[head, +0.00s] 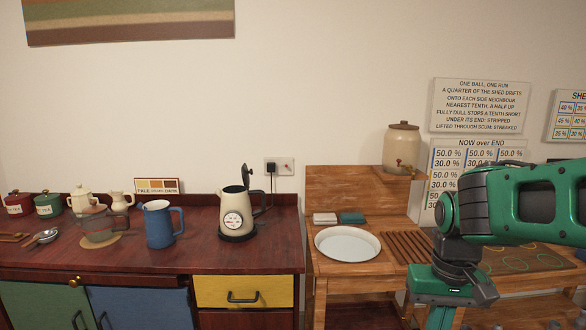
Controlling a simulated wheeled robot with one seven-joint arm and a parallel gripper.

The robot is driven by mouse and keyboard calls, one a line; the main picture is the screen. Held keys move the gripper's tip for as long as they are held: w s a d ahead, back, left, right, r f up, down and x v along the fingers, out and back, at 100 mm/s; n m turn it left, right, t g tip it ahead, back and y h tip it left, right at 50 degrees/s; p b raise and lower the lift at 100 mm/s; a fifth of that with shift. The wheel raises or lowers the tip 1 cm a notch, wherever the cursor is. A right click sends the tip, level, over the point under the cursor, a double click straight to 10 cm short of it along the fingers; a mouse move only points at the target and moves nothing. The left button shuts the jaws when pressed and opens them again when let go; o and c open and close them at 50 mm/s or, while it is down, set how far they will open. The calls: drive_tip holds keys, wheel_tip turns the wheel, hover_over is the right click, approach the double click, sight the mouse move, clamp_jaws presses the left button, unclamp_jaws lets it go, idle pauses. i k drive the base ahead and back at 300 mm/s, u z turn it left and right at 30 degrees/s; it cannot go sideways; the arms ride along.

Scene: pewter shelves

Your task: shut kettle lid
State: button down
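The cream kettle (236,208) stands upright on its dark base on the red-brown counter, in the middle of the head view. It has a round dial on its front and a dark handle on its right. Its dark lid (246,178) is tipped up and stands open above the rim. My gripper (441,318) is at the bottom right, well to the right of the kettle and apart from it. Its fingertips are cut off by the bottom edge, so its opening is hidden.
A blue jug (159,224) stands left of the kettle, with a glass pot (98,228) beyond it. A wall socket (279,167) with a black plug is behind. On the wooden bench at right are a white dish (347,244) and a slatted rack (408,247).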

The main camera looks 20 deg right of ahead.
sight(244, 171)
drive_tip(key=z, duration=0.1)
drive_tip(key=i, duration=1)
drive_tip(key=u, duration=0.05)
